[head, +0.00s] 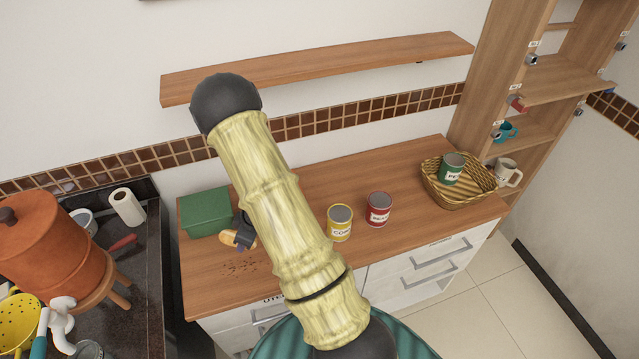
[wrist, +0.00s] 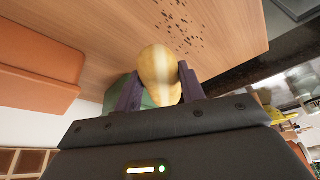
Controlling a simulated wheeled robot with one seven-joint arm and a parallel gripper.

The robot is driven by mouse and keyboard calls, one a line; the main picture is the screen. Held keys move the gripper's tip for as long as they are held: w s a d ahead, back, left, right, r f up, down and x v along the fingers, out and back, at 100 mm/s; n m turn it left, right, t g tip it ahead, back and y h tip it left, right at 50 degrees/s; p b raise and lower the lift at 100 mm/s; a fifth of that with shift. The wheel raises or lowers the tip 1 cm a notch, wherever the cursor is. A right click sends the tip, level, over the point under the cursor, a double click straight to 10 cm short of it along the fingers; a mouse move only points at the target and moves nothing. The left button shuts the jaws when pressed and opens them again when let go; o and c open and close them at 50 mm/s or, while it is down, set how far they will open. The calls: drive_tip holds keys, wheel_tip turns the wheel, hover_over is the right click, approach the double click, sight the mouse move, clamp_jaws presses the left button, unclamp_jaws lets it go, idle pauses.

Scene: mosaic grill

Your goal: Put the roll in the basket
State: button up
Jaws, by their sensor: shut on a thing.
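The roll (wrist: 160,68) is pale tan and oval, and it sits between the two dark fingers of my gripper (wrist: 158,82) in the wrist view. My gripper is shut on it. In the head view my gripper (head: 240,234) and a bit of the roll (head: 252,241) show beside my arm, near the green box; my arm hides part of them. I cannot tell how high the roll is above the counter. The woven basket (head: 440,194) stands at the right end of the wooden counter, away from my gripper, with a green can (head: 452,168) in it.
A yellow can (head: 340,224) and a red can (head: 379,209) stand on the counter (head: 410,232) between my gripper and the basket. A green box (head: 206,212) is at the left. Dark crumbs lie near the front left. A wall shelf (head: 320,68) hangs above.

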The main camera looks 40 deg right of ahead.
drive_tip(key=d+f+m+h, duration=0.1)
drive_tip(key=m, duration=0.1)
drive_tip(key=d+f+m, duration=0.1)
drive_tip(key=d+m, duration=0.1)
drive_tip(key=m, duration=0.1)
drive_tip(key=s+d+f+m+t+h, duration=0.1)
drive_tip(key=f+m, duration=0.1)
drive_tip(key=shift+s+d+h+b, duration=0.1)
drive_tip(key=shift+d+h+b, duration=0.2)
drive_tip(key=shift+b, duration=0.05)
drive_tip(key=shift+s+d+m, duration=0.1)
drive_tip(key=shift+d+m, duration=0.15)
drive_tip(key=shift+m, duration=0.25)
drive_tip(key=shift+f, duration=0.1)
